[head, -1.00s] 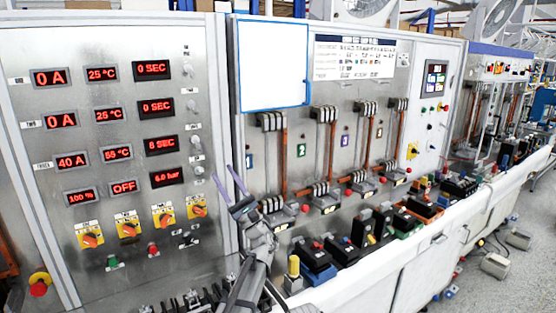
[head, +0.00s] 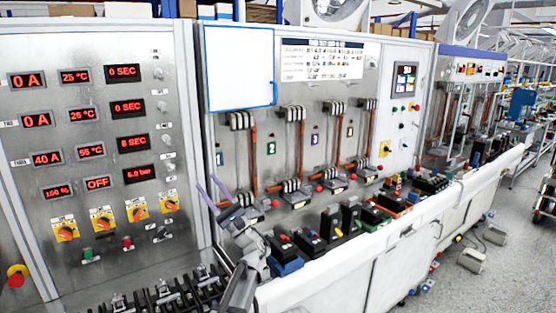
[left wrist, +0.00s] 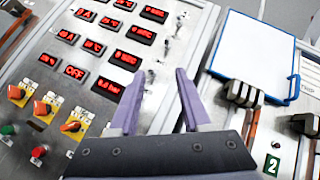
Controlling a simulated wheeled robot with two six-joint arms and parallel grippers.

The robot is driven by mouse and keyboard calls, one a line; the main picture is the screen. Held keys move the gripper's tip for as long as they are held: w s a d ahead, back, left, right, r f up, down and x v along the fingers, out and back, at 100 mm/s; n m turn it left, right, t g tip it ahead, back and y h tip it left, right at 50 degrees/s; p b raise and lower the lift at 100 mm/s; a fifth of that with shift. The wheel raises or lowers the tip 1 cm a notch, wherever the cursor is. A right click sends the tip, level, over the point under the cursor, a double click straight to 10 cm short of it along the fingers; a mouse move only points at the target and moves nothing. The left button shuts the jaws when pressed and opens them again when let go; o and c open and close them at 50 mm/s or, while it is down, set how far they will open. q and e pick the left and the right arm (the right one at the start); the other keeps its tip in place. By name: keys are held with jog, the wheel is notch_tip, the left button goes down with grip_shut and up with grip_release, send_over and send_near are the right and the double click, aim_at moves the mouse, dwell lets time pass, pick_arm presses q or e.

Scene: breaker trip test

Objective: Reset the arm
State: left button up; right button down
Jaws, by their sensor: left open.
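My left gripper (head: 213,194) is open and empty, its two purple fingers pointing up in front of the gap between the control panel and the breaker test panel. It also shows in the left wrist view (left wrist: 158,100), with both fingers apart and nothing between them. My left arm comes up from the bottom of the head view. The control panel (head: 95,190) has red displays, including 0 A, 40 A, 100 % and OFF. Several orange rotary switches on yellow plates (head: 103,218) sit below the displays. My right gripper is not in view.
The breaker test panel (head: 350,115) stands right of the control panel, with copper bars and numbered tags. A blue-edged white board (head: 240,68) hangs on it. Several breakers (head: 311,242) stand along the white-covered bench (head: 340,277). Black parts (head: 170,297) lie below the control panel.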

pick_arm(q)
jog(key=s+a+f+n+g+h, duration=0.2)
jog(key=s+f+n+g+h, duration=0.4)
jog(key=f, duration=0.5)
jog(key=s+a+f+n+g+h, duration=0.2)
jog(key=s+f+n+g+h, duration=0.15)
jog(key=s+f, duration=0.65)
jog(key=s+d+f+n+g+h, duration=0.3)
jog(key=s+d+f+g+h, duration=0.2)
jog(key=s+d+f+h, duration=0.7)
jog(key=s+d+f, duration=0.4)
jog(key=d, duration=0.1)
jog(key=shift+s+d, duration=0.3)
